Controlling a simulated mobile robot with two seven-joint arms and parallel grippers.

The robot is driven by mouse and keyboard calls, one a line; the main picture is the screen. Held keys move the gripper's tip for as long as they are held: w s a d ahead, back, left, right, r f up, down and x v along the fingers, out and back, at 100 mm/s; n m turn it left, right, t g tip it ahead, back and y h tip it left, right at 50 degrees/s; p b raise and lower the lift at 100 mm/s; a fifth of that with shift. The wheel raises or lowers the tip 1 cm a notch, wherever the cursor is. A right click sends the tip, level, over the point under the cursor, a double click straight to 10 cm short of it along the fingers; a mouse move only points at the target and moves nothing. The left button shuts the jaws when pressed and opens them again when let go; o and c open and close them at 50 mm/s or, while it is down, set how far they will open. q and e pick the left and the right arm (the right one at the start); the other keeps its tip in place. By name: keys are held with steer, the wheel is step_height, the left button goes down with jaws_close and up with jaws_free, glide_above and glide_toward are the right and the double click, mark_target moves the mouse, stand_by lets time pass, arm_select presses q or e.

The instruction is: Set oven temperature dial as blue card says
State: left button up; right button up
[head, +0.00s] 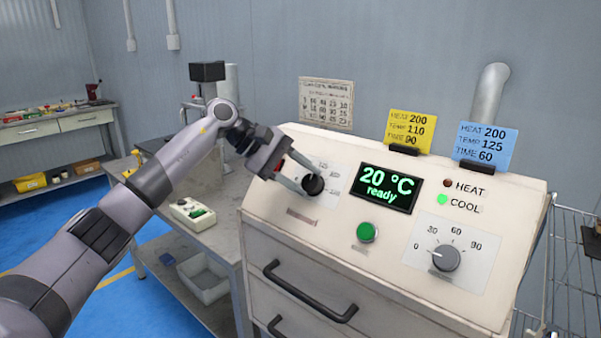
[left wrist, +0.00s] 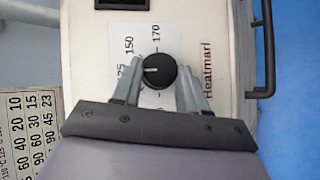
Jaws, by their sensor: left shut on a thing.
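The white oven panel (head: 400,215) carries the temperature dial (head: 313,185), a black round knob at its left. My left gripper (head: 300,178) is shut on this dial, one finger on each side. In the left wrist view the dial (left wrist: 158,71) shows between the fingers (left wrist: 158,85). Its white mark points left in that picture, toward a partly hidden label ending in "25"; "150" and "170" are readable beside it. The blue card (head: 485,147) reads HEAT 200, TEMP 125, TIME 60. My right gripper is not in view.
A yellow card (head: 408,130) reads HEAT 200, TEMP 110, TIME 90. The display (head: 387,188) shows 20 °C ready. The COOL lamp (head: 442,199) glows green. A green button (head: 367,232) and a time dial (head: 445,258), near 0, sit right of the gripper.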

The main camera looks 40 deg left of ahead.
arm_select(q)
steer(key=shift+f, duration=0.1)
steer(key=o, duration=1.1)
steer(key=shift+c, duration=0.2)
steer(key=v, duration=0.7)
steer(key=shift+b, duration=0.3)
